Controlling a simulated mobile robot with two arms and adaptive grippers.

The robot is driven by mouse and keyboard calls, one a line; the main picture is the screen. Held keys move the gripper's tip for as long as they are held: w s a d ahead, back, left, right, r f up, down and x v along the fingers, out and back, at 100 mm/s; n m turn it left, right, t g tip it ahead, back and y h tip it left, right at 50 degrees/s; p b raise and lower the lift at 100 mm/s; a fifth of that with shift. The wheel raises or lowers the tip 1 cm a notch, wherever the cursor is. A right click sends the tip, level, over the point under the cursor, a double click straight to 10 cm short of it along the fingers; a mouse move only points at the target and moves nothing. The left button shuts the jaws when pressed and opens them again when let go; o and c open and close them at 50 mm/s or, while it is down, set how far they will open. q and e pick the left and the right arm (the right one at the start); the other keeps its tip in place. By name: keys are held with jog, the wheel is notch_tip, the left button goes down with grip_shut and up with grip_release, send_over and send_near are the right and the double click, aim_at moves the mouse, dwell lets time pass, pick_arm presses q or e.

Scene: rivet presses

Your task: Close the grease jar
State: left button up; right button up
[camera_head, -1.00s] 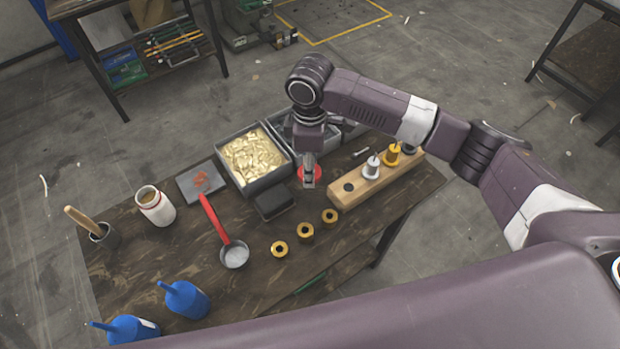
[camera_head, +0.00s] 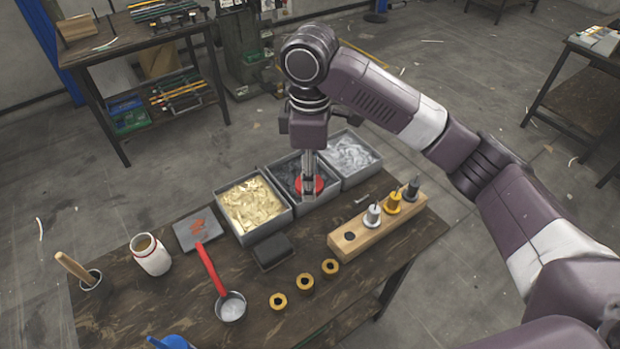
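The grease jar (camera_head: 151,259) is a white jar with a reddish band near its rim. It stands upright and uncovered on the left part of the workbench, with brown grease showing inside. A round red lid (camera_head: 318,187) is at the fingertips of my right gripper (camera_head: 308,186), which appears shut on it. The lid's underside is hidden. My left gripper is not in view.
Between jar and lid are a grey plate (camera_head: 186,231), a red-handled ladle (camera_head: 212,270) and a bin of yellowish pieces (camera_head: 283,215). A wooden block (camera_head: 350,246) holds several pegs at right. A brush pot (camera_head: 92,285) stands left of the jar.

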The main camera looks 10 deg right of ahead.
jog(key=shift+s+d+m, duration=0.35)
jog(key=shift+m, duration=0.25)
jog(key=s+d+m, duration=0.4)
jog(key=s+m, duration=0.2)
jog(key=s+d+m, duration=0.3)
jog(key=s+m, duration=0.4)
jog(key=shift+s+d+f+m, duration=0.25)
jog(key=shift+d+f+m, duration=0.05)
jog(key=shift+d+f, duration=0.05)
